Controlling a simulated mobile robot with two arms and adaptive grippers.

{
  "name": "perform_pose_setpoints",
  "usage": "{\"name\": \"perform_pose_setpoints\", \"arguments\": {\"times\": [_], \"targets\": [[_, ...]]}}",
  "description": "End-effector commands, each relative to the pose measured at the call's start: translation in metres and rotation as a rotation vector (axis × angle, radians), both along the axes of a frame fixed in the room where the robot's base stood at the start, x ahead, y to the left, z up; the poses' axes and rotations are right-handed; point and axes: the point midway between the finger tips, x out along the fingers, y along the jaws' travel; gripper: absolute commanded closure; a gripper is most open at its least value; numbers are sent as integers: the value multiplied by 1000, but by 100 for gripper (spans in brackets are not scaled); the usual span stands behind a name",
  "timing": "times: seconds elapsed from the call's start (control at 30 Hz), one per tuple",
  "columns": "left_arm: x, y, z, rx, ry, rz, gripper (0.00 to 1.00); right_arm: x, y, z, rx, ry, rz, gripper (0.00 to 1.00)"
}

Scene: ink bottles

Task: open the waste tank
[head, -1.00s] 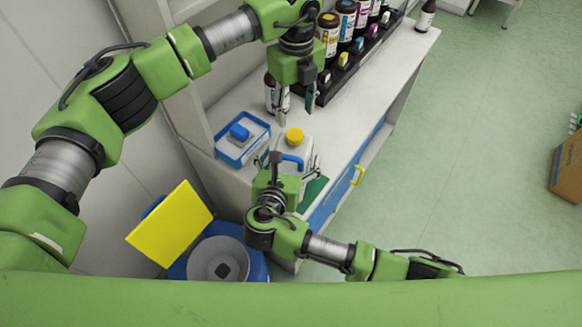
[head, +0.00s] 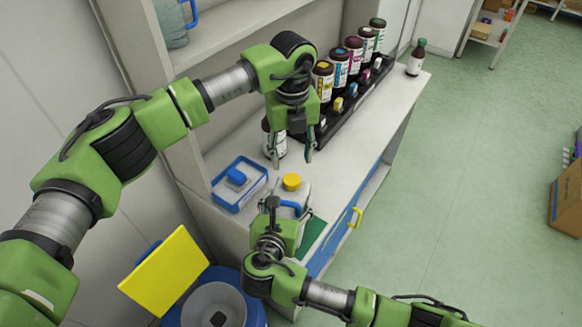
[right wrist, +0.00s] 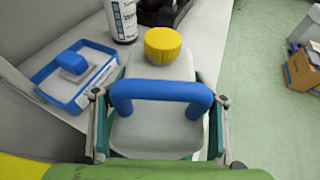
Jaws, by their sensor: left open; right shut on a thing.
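A white tank with a yellow cap (head: 292,181) and a blue handle stands at the table's near end. In the right wrist view its cap (right wrist: 163,45) is on, and the blue handle (right wrist: 160,88) arches in front of it. My right gripper (right wrist: 158,122) is shut on the white tank, a finger at each side of its body. My left gripper (head: 292,158) is open and empty, pointing down just behind the yellow cap, apart from it. A blue drum (head: 255,308) at the lower left holds a grey funnel (head: 213,307); its yellow lid (head: 165,272) stands raised.
A blue-rimmed tray (head: 238,184) with a blue-topped item lies left of the tank. A dark bottle with a white label (head: 267,140) stands close by my left gripper. Several ink bottles (head: 340,68) stand in a black rack behind.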

Motion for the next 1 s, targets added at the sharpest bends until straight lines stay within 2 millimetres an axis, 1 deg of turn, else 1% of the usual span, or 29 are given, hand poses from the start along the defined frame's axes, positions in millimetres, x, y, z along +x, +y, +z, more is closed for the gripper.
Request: {"name": "perform_pose_setpoints", "arguments": {"times": [0.1,1.0], "targets": [[0,0,0,0,0,-226,54,0,-1,-1,-1,1,-1,94],[0,0,0,0,0,-2027,54,0,-1,-1,-2,2,-1,94]]}}
